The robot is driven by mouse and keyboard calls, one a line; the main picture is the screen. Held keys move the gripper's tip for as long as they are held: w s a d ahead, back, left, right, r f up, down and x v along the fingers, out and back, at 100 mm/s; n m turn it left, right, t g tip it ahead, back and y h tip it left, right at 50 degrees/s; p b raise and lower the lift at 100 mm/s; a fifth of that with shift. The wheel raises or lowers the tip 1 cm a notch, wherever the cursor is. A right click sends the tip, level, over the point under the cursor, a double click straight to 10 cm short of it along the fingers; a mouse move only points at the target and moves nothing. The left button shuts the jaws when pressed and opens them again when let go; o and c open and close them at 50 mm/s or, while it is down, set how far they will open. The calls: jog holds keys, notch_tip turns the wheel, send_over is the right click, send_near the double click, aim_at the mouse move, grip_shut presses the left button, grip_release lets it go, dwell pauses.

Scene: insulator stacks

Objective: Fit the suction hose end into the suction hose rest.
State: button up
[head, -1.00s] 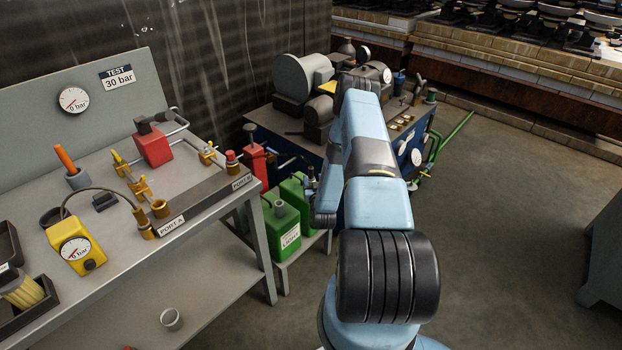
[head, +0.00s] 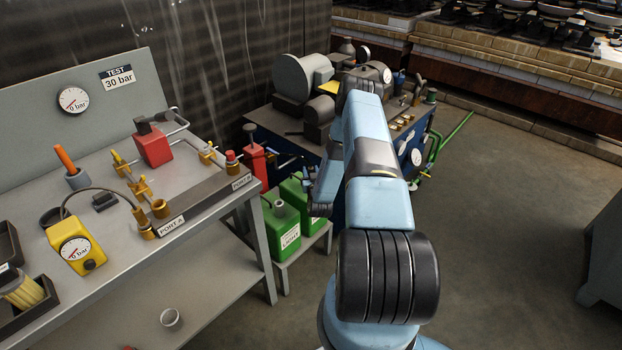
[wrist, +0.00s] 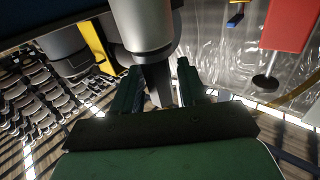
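In the wrist view, my gripper (wrist: 158,82) shows two dark green fingers, set apart. A grey tapered piece below a wide grey cylinder (wrist: 142,22) shows between them. A narrow gap seems to show beside the right finger, and I cannot tell whether either finger touches the piece.
Green cans (head: 283,228) stand on a low stand beside the test bench (head: 207,205). A blue workbench with grey machines (head: 296,80) stands behind my arm. A red object (wrist: 288,25) shows at upper right in the wrist view. Floor at right (head: 500,220) is clear.

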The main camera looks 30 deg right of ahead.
grip_shut()
